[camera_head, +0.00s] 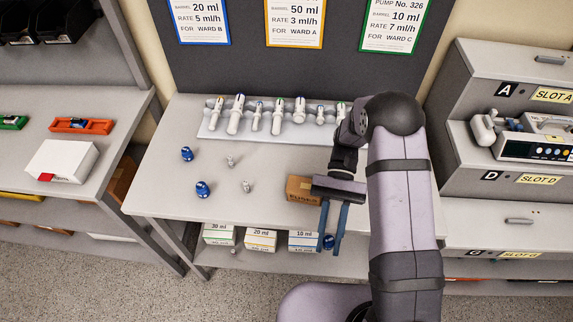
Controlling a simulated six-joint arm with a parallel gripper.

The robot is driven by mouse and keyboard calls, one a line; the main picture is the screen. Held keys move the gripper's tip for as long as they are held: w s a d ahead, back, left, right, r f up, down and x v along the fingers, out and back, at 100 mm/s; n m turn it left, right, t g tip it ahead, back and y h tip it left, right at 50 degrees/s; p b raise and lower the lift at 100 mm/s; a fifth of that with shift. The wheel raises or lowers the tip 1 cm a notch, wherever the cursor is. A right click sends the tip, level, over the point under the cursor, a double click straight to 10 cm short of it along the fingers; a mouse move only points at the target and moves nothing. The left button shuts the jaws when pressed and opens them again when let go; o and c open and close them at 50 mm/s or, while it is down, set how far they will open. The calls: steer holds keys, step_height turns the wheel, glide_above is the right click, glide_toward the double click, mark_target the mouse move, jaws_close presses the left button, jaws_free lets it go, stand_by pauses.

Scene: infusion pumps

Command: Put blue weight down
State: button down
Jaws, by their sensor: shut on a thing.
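My gripper (332,243) points down at the table's front edge, its two blue fingers shut on a blue weight (328,242). Only part of this weight shows between the fingertips. In the picture it overlaps the area just below the table edge; its height cannot be told. Two other blue weights (187,154) (203,189) stand on the left part of the grey table (165,205), apart from my gripper. Two small silver weights (230,161) (246,186) stand right of them.
A brown cardboard box (299,188) sits beside my gripper. A white rack (207,127) with several syringes runs along the table's back. Boxes (260,240) marked 30, 20 and 10 ml stand on the shelf below. Slotted shelving (460,180) stands right.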

mark_target(286, 159)
steer(key=w+a+r+m+t+y+b, duration=0.1)
steer(key=w+a+m+t+y, duration=0.1)
steer(key=w+a+m+y, duration=0.1)
steer(key=w+a+r+m+t+y+b, duration=0.1)
steer(key=w+a+m+t+y+b, duration=0.1)
steer(key=w+a+m+y, duration=0.1)
steer(key=w+a+m+t+y+b, duration=0.2)
steer(key=w+a+m+y, duration=0.1)
steer(key=w, duration=0.3)
steer(key=shift+w+a+r+m+t+y, duration=0.25)
steer(key=shift+a+r+m+t+y, duration=0.15)
steer(key=shift+a+m, duration=0.25)
steer(key=w+a+r+m+t+y+b, duration=0.1)
steer(key=w+r+m+t+b, duration=0.15)
steer(key=w+m+t, duration=0.35)
steer(key=w+a+r+m+t+b, duration=0.1)
steer(key=w+r+m+t+b, duration=0.2)
steer(key=w, duration=0.6)
steer(key=shift+t, duration=0.6)
steer(key=shift+s+f+p, duration=0.2)
steer(key=shift+f+p, duration=0.3)
steer(key=shift+f, duration=5.1)
steer(key=shift+f, duration=0.1)
steer(key=c, duration=1.5)
jaws_free()
steer(key=shift+c, duration=0.2)
